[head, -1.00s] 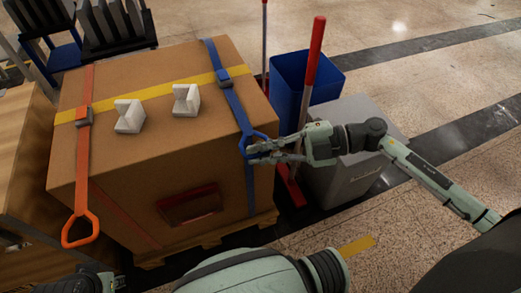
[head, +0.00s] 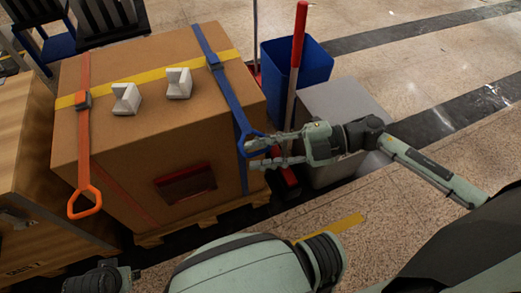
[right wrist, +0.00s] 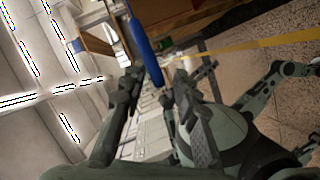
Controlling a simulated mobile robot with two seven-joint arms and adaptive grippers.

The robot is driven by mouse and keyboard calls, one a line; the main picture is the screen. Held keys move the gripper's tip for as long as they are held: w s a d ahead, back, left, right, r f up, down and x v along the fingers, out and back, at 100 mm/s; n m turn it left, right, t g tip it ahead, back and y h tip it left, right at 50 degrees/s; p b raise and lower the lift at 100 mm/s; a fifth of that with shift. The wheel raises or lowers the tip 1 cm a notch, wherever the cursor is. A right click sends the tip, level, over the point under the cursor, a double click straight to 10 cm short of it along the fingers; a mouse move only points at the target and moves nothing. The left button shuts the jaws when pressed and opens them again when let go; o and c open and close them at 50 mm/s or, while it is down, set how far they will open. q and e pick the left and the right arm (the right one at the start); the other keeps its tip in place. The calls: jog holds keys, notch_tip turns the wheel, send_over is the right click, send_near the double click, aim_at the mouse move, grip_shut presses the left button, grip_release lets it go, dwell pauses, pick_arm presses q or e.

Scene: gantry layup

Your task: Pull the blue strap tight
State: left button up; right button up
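The blue strap (head: 224,83) runs over the top of the cardboard box (head: 135,145), through a blue buckle (head: 213,61), to a blue loop handle (head: 241,148) at the box's front right edge. A length of blue strap (head: 243,177) hangs down the front below it. My right gripper (head: 262,151) is at the handle, its fingers spread apart and pointing left. In the right wrist view, blue strap or handle (right wrist: 146,42) reaches toward the space between the parted fingers (right wrist: 160,100). Whether the fingers touch it is hard to tell.
An orange strap (head: 84,140) with a loop handle crosses the box's left side; a yellow strap (head: 140,84) crosses the top beside two white blocks (head: 126,100) (head: 178,83). A blue bin (head: 315,68), grey box (head: 335,105) and red-topped pole (head: 299,40) stand close right.

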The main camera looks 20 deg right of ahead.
jog(key=v, duration=1.2)
jog(key=shift+w+r, duration=0.1)
